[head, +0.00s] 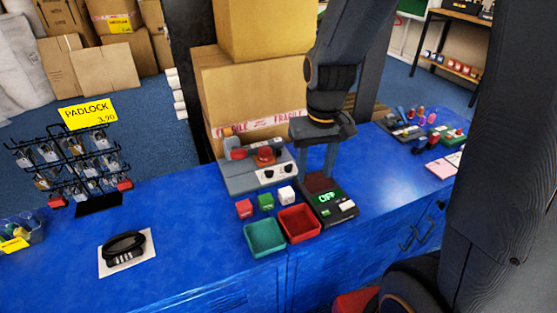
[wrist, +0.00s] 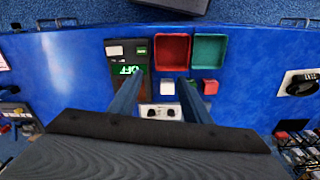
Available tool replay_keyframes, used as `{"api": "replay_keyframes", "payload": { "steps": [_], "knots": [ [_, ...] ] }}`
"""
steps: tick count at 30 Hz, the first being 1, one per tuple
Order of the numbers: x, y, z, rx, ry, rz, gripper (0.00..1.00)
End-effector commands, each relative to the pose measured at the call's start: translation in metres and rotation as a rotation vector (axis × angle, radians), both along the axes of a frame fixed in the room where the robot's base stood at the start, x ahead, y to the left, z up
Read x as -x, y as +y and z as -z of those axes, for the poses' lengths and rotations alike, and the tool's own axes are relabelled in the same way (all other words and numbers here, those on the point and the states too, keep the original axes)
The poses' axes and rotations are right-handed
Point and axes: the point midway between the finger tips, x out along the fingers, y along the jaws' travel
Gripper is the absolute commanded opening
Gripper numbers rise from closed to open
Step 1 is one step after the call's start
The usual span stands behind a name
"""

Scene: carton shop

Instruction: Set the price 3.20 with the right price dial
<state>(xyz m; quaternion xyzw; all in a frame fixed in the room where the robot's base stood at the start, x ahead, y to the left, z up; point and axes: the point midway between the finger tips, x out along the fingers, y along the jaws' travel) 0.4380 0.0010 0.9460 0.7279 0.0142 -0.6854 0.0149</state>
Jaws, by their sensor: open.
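The grey device (head: 240,179) on the blue counter has a white panel with two small black dials. The right price dial (head: 282,170) is beside the left dial (head: 267,174). The wrist view looks from the opposite side, so the right dial (wrist: 151,112) is on the left there and the other dial (wrist: 171,112) on the right. Their settings are too small to read. My gripper (head: 315,173) is open and empty, above the black scale-like unit, right of the dials in the head view. In the wrist view my gripper (wrist: 160,78) has its fingers apart, touching nothing visible.
The black unit (head: 343,212) shows a green "OFF". A red tray (head: 300,224), a green tray (head: 265,237) and small red, green and white blocks stand close by. Large cartons (head: 245,105) rise behind. A padlock rack (head: 70,165) stands left; counter between is mostly clear.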

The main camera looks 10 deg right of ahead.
Motion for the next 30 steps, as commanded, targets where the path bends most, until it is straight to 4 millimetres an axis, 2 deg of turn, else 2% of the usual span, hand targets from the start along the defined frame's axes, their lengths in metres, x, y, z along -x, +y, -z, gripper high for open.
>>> {"api": "replay_keyframes", "payload": {
  "steps": [1,3,9,12,15,21,26,30],
  "knots": [
    [-0.026,0.002,0.007,0.000,0.007,-0.016,0.44],
    [-0.060,0.004,0.014,0.002,0.016,-0.040,0.44],
    [-0.147,0.007,0.043,0.004,0.039,-0.100,0.44],
    [-0.179,0.007,0.058,0.004,0.049,-0.123,0.44],
    [-0.202,0.007,0.070,0.005,0.055,-0.141,0.44],
    [-0.222,0.007,0.083,0.005,0.060,-0.155,0.44],
    [-0.223,0.006,0.098,0.005,0.063,-0.156,0.44],
    [-0.222,0.006,0.120,0.004,0.064,-0.155,0.44]
  ]
}}
